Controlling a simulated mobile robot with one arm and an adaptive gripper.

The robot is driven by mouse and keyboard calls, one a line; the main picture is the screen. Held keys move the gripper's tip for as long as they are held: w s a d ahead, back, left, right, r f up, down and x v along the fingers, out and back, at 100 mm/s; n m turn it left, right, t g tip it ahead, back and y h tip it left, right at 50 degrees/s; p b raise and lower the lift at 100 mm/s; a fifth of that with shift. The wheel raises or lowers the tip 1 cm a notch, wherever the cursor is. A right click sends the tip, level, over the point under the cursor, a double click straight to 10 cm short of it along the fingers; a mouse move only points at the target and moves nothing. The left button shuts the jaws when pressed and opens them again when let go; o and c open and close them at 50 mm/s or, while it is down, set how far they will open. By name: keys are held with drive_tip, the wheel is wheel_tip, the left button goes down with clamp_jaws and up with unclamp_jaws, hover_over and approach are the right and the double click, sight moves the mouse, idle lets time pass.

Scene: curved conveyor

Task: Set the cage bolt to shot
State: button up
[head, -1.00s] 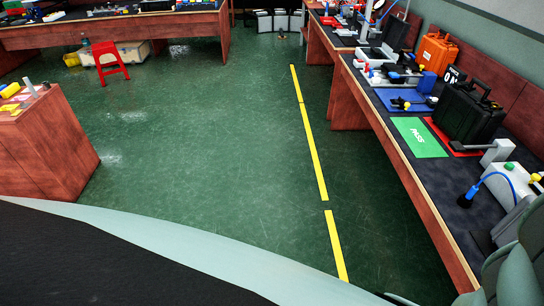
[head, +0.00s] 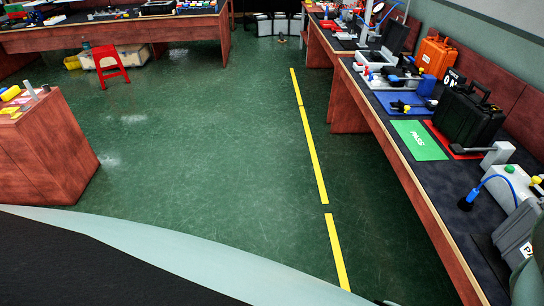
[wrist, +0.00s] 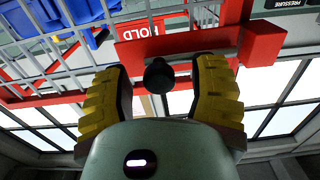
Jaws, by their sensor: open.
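The cage bolt shows in the wrist view as a red bar (wrist: 205,42) with a round black knob (wrist: 158,76) standing out from it. A red label reading HOLD (wrist: 140,29) is partly visible behind the bar. My gripper (wrist: 160,70) is open, with its yellow-padded fingers on either side of the knob. The knob sits in the gap, with space visible on both sides. I cannot tell how deep it is between the fingers. The bolt and my gripper are not in the head view.
A grey wire cage (wrist: 60,50) with blue items (wrist: 62,12) behind it fills the upper left of the wrist view. A red block (wrist: 262,43) stands at the bar's right end.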

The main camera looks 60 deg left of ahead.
clamp_jaws()
idle(0.3)
drive_tip(key=shift+w+a, duration=0.55)
drive_tip(key=shift+a, duration=0.3)
drive_tip(key=shift+w+a, duration=0.5)
drive_tip(key=shift+a, duration=0.35)
unclamp_jaws()
